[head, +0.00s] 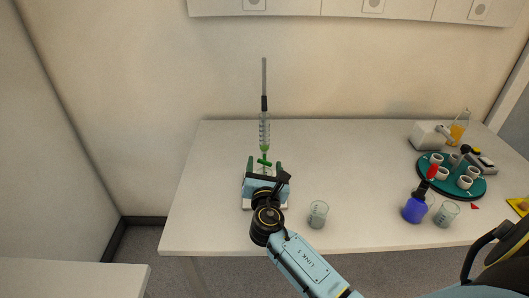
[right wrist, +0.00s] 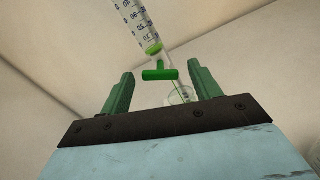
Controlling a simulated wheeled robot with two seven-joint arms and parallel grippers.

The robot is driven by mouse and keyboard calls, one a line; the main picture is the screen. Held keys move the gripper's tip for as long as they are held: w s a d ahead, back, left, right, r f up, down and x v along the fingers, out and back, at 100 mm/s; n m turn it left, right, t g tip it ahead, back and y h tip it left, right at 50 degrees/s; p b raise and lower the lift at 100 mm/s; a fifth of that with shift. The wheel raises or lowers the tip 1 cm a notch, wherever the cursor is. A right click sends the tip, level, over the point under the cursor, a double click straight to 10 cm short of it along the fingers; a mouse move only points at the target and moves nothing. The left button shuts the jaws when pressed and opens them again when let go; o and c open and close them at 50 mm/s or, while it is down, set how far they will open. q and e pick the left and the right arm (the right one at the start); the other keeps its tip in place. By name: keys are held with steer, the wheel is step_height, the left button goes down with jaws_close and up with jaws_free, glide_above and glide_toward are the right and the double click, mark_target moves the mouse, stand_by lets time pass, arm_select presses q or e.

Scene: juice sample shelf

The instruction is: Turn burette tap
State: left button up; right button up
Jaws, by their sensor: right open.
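The burette (head: 264,128) stands upright near the left of the table, a clear graduated tube on a stand. Its green tap (head: 264,162) sits low on the tube; in the right wrist view the green tap (right wrist: 160,72) lies crosswise below the graduated burette tube (right wrist: 137,22). My right gripper (head: 265,170) is at the burette, and in the right wrist view my right gripper (right wrist: 144,92) has its two green fingers apart, one either side of the tap, with visible gaps. The fingers hold nothing. The burette's lower part is partly hidden by my right gripper in the head view. My left gripper is not in view.
A glass beaker (head: 318,214) stands just right of my right arm. Farther right are a blue bottle (head: 413,209), another beaker (head: 446,213), a green round tray (head: 450,189) with several white cups, and a flask of orange liquid (head: 459,128). The table (head: 350,150) is clear in the middle.

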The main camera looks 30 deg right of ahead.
mark_target(265, 155)
steer(key=x, duration=0.6)
steer(key=shift+w+d, duration=0.1)
steer(key=shift+c, duration=0.2)
